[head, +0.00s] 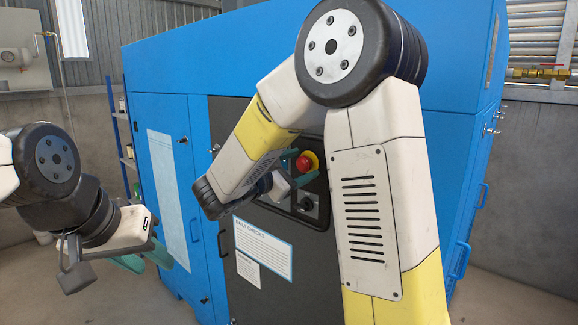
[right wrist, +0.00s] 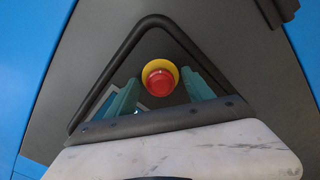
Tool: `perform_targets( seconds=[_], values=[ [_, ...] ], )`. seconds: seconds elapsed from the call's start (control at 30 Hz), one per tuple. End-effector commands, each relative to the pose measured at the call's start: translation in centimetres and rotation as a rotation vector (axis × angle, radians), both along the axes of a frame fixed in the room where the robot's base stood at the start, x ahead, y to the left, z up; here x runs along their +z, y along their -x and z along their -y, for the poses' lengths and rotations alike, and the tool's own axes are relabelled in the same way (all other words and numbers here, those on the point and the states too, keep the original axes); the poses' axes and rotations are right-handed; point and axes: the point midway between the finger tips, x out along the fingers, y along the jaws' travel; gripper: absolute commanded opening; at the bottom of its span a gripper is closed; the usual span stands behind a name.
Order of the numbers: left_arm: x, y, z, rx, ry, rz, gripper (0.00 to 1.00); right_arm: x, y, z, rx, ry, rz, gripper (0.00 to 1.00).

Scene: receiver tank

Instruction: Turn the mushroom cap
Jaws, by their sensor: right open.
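The red mushroom cap (head: 305,162) sits on a yellow ring on the dark panel of the blue cabinet. It also shows in the right wrist view (right wrist: 160,82), with the yellow ring (right wrist: 153,66) behind it. My right gripper (head: 298,167) is open in front of the panel, its teal fingers apart. In the right wrist view the fingers of my right gripper (right wrist: 160,94) stand to the left and right of the cap, with visible gaps. How deep the fingertips reach cannot be told. My left gripper (head: 153,263) is open and empty, far left of the cap.
A black rotary knob (head: 306,204) sits below the cap on the panel. Paper notices (head: 264,248) are on the dark door below. The blue cabinet (head: 230,60) fills the middle; a brass valve (head: 548,72) is at the right. My right arm hides part of the panel.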

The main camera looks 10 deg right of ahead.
Motion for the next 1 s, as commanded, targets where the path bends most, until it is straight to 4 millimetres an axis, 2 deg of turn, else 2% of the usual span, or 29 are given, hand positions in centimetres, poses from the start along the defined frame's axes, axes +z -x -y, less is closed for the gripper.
perform_targets(
  seconds=[0.4, 0.53, 0.87, 0.93, 1.0],
  values=[
    [0.0, 0.0, 0.0, 0.000, 0.000, 0.000, 0.36, 0.0, 3.7, -4.9, 0.005, 0.000, 0.000, 0.61],
    [0.0, 0.0, 0.0, 0.000, 0.000, 0.000, 0.36, 0.0, 4.5, -5.8, 0.002, 0.000, 0.000, 0.61],
    [0.0, 0.0, 0.0, 0.000, 0.000, 0.000, 0.36, 0.0, 4.7, -6.1, 0.001, -0.001, -0.001, 0.61],
    [0.0, 0.0, 0.0, 0.000, 0.000, 0.000, 0.36, -0.1, 4.8, -5.7, -0.008, -0.010, -0.004, 0.61],
    [0.0, 0.0, 0.0, 0.000, 0.000, 0.000, 0.36, -0.3, 5.4, -4.4, -0.038, -0.049, -0.016, 0.61]
  ],
)
